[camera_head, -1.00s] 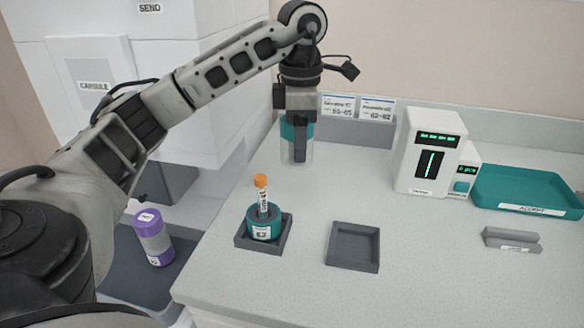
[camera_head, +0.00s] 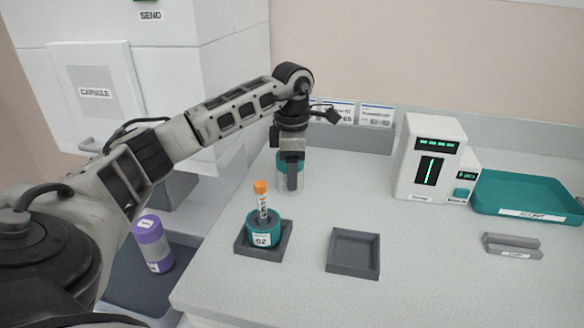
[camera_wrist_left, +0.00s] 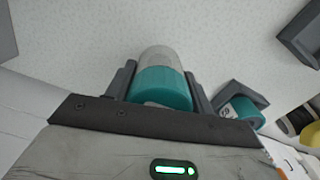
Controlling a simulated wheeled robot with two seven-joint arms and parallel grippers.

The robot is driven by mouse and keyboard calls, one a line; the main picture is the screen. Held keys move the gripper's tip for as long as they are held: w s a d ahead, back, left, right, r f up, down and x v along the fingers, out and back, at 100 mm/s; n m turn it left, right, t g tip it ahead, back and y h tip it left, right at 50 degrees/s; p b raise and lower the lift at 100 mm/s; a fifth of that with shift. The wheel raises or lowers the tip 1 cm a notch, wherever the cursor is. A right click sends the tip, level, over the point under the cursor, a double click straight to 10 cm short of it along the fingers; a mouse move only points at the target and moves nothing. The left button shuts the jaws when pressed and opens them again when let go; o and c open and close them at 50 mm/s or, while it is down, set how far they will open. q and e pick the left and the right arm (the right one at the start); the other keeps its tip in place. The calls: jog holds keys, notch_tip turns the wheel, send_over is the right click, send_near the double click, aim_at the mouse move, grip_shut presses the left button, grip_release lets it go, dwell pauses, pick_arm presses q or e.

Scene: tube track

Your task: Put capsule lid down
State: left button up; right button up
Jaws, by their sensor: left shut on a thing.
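The capsule lid (camera_head: 287,180), a clear cylinder with a teal end, is held upright at the back left of the counter. It also shows in the left wrist view, with its teal end (camera_wrist_left: 163,88) between my two fingers. My left gripper (camera_head: 291,180) is shut on the lid from above. The lid's lower rim is close to the counter; I cannot tell whether it touches. The teal capsule base (camera_head: 263,238) sits in a dark square holder (camera_head: 243,250), with an orange-capped tube (camera_head: 262,208) standing in it. My right gripper is not in view.
An empty dark square tray (camera_head: 353,265) lies right of the holder. A white device (camera_head: 428,160), a teal tray (camera_head: 525,197) and a small grey rack (camera_head: 510,246) are farther right. A purple-ended canister (camera_head: 152,245) stands lower left. The counter around the lid is clear.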

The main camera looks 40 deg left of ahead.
pick_arm(q)
jog(key=shift+f, duration=0.2)
jog(key=o, duration=1.1)
jog(key=shift+c, duration=0.2)
jog(key=shift+r, duration=0.15)
notch_tip(320, 180, up, 12)
jog(key=shift+r+p, duration=0.1)
jog(key=shift+p, duration=0.55)
